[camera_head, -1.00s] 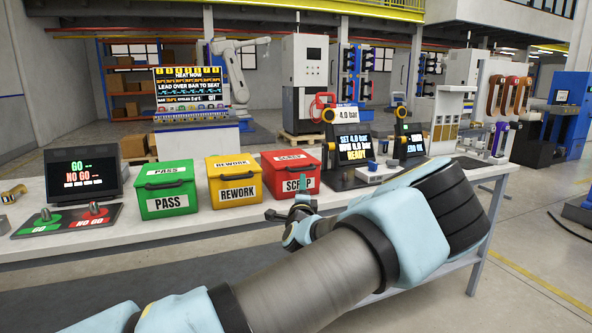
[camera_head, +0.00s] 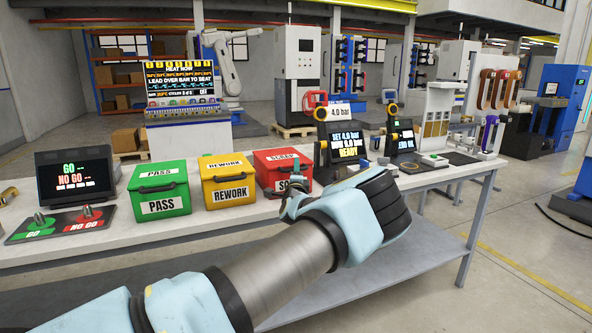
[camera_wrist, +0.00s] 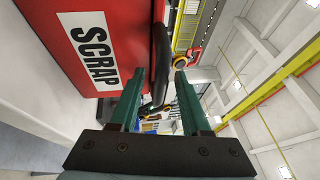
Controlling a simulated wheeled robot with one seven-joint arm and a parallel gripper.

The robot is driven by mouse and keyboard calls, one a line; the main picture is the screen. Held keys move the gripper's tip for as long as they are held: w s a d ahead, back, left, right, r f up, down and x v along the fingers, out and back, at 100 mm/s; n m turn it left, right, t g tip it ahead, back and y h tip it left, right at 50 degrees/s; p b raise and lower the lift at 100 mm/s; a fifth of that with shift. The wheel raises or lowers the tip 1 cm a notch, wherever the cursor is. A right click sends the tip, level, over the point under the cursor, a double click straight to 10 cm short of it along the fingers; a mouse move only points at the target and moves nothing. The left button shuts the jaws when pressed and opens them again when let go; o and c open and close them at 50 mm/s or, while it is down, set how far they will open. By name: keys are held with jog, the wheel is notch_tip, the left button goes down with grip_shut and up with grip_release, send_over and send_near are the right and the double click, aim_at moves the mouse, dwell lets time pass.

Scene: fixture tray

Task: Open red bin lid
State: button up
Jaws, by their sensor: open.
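The red SCRAP bin (camera_head: 283,170) stands on the bench, rightmost of three bins, with its lid shut. In the wrist view its red front with the SCRAP label (camera_wrist: 88,48) fills the upper left, turned on its side. A black handle (camera_wrist: 161,55) on the bin shows just beyond my fingertips. My gripper (camera_wrist: 161,75) is open, its two dark green fingers apart with nothing held. The handle lies ahead of and partly between the fingers; I cannot tell whether they touch it.
A green PASS bin (camera_head: 160,188) and a yellow REWORK bin (camera_head: 229,181) stand left of the red bin. A pressure display (camera_head: 345,147) stands close on its right. A GO/NO GO panel (camera_head: 75,180) is at the bench's left.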

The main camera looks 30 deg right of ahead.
jog(key=shift+c, duration=0.4)
grip_shut()
dwell(0.9)
